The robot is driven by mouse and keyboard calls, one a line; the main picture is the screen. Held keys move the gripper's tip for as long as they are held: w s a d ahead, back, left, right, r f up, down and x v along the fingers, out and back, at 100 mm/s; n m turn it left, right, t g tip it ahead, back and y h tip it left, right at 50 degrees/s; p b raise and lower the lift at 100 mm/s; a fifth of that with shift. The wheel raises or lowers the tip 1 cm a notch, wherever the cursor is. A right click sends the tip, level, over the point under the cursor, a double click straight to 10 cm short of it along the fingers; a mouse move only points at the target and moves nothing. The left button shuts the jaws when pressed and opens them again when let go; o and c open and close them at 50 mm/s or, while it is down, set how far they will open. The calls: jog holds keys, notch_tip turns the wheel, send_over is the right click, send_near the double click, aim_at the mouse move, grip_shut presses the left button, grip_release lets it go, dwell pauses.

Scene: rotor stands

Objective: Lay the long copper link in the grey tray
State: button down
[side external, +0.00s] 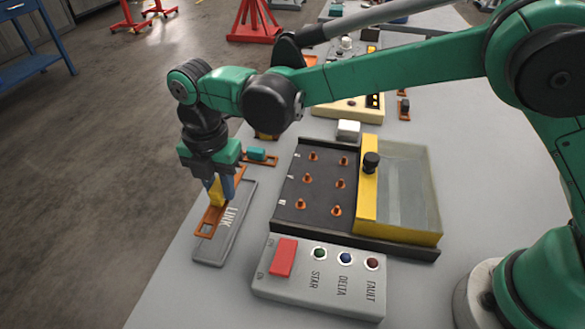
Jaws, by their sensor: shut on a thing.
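The long copper link (208,224) has a yellow grip block (216,194) and a slot near its front end. My gripper (221,192) points down and is shut on the yellow block. The grey tray (212,250) is marked LINK and lies near the left edge of the table. In the picture the link overlaps the tray's left side, roughly along its length. I cannot tell whether it touches the tray or hangs just above it. My gripper and the block hide part of the link and the tray's back left.
Another copper link with a teal block (256,154) lies behind the tray. To the right are a black terminal board (318,205) with several copper studs, a yellow-framed clear cover (400,190) with a black knob, and a button panel (318,282). Bare table lies in front of the tray.

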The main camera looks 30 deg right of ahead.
aim_at(228, 217)
jog(key=shift+f, duration=2.35)
jog(key=shift+f, duration=0.15)
jog(key=c, duration=0.7)
grip_release()
notch_tip(228, 217, up, 12)
jog(key=s+d+r+m+t+y, duration=0.1)
jog(key=d+r+m+t, duration=0.1)
jog(key=d+m, duration=0.5)
jog(key=s+d+r+m+t, duration=0.1)
jog(key=s+d+r+m, duration=0.15)
jog(key=d+m, duration=0.5)
jog(key=shift+s+d+f+m+t+h, duration=0.15)
jog(key=shift+s+d+f+m+t, duration=0.75)
jog(key=shift+d+m, duration=1)
jog(key=shift+s+d+f+m+t+h, duration=0.2)
jog(key=shift+s+d+f+m+t, duration=0.25)
jog(key=shift+s+d+m, duration=1.35)
jog(key=shift+s+d+f+m+t+h, duration=0.15)
jog(key=shift+s+d+f+m+t, duration=0.8)
jog(key=shift+m, duration=1.6)
jog(key=shift+w+d+r, duration=0.3)
jog(key=shift+w+r, duration=0.1)
jog(key=shift+r, duration=0.05)
